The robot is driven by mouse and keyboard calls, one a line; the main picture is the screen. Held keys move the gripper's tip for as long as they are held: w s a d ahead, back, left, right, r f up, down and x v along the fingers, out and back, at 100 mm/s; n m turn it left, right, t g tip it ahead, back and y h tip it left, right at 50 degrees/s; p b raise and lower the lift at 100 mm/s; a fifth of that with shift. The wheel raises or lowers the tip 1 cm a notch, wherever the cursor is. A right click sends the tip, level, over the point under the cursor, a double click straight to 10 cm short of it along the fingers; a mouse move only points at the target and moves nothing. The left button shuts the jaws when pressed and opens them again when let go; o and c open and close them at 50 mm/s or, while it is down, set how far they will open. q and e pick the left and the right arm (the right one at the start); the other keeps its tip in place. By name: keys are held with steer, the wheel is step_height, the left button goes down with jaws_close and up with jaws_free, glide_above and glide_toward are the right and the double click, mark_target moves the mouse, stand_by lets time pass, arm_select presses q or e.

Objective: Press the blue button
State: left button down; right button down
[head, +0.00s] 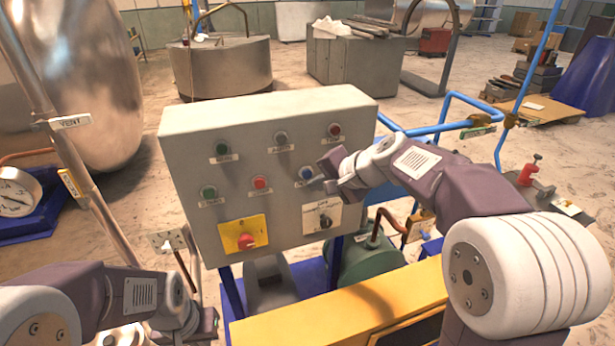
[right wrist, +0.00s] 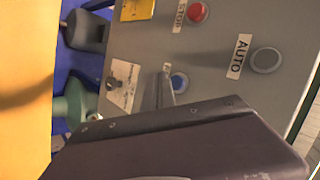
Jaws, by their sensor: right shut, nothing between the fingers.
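The blue button (head: 306,172) sits on the right part of the grey control box's (head: 200,150) front, in the lower button row. It also shows in the right wrist view (right wrist: 180,82), beside the tip of my gripper. My right gripper (head: 322,181) is shut and empty, its tip close to the right of the blue button in the head view. I cannot tell whether it touches the button. The label by the button is partly hidden. My left gripper (head: 208,325) is low at the left, away from the box; its fingers are not clear.
A red button (head: 260,182) is left of the blue one, and another red button (head: 335,130) is above it. A white selector plate (head: 321,217) is below. A grey AUTO button (right wrist: 266,60) shows in the right wrist view. A yellow beam (head: 340,310) runs in front.

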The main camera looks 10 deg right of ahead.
steer(key=s, duration=0.1)
steer(key=s+b, duration=0.1)
steer(key=s, duration=0.2)
steer(key=shift+d, duration=0.35)
steer(key=shift+w, duration=0.1)
